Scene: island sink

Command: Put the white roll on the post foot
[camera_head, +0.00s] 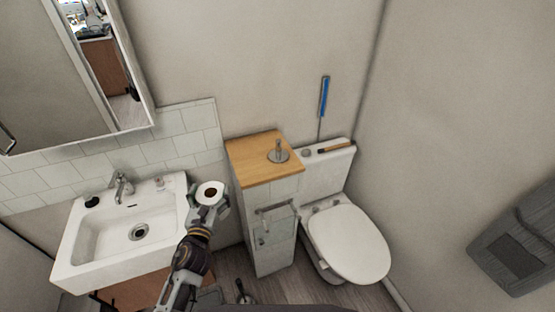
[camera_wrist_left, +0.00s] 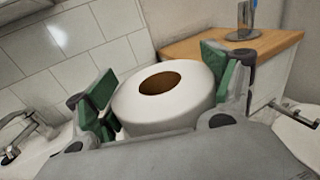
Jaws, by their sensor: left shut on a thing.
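The white roll (camera_head: 209,190) is upright between the fingers of my left gripper (camera_head: 209,204), in the air to the left of the wooden-topped cabinet. In the left wrist view the roll (camera_wrist_left: 165,98) shows its brown core hole, with a green-padded finger on each side, and the gripper is shut on it. The post foot (camera_head: 279,156) is a round metal base with a short upright post, standing on the cabinet's wooden top (camera_head: 250,170). It also shows in the left wrist view (camera_wrist_left: 243,34), behind the roll and to its right. My right gripper is not in view.
A white sink (camera_head: 100,245) with a tap (camera_head: 122,187) is on the left. A toilet (camera_head: 348,243) stands right of the cabinet, and a metal holder (camera_head: 275,208) sticks out from the cabinet's front. A mirror cabinet (camera_head: 60,80) hangs at upper left.

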